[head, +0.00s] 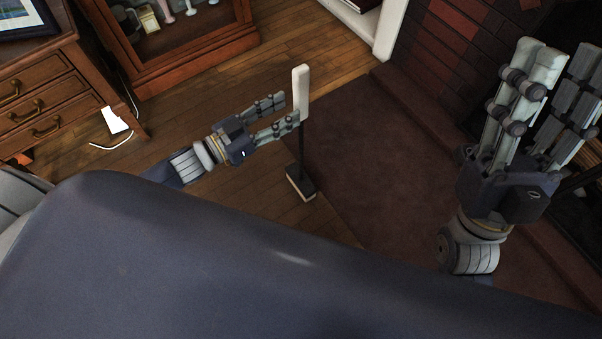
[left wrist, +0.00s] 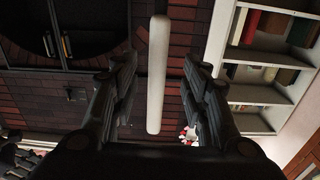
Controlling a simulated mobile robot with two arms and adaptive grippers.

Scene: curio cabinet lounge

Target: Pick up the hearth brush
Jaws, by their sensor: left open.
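The hearth brush (head: 301,92) stands upright on the floor, with a pale handle on top, a thin dark shaft and a dark block-shaped base with a light underside. My left gripper (head: 288,108) is open, its fingers pointing at the handle. In the left wrist view the pale handle (left wrist: 158,75) stands upright in the gap between the two fingers, with space on both sides. I cannot tell how deep it sits between them. My right gripper (head: 566,62) is open and empty at the right, away from the brush.
A dark red hearth slab (head: 350,140) lies right of the brush, before a brick fireplace (head: 440,45). A wooden drawer cabinet (head: 45,100) and a glass-fronted curio cabinet (head: 185,60) stand at the left. A white bookshelf (left wrist: 262,55) shows in the left wrist view. Wood floor lies around the brush base.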

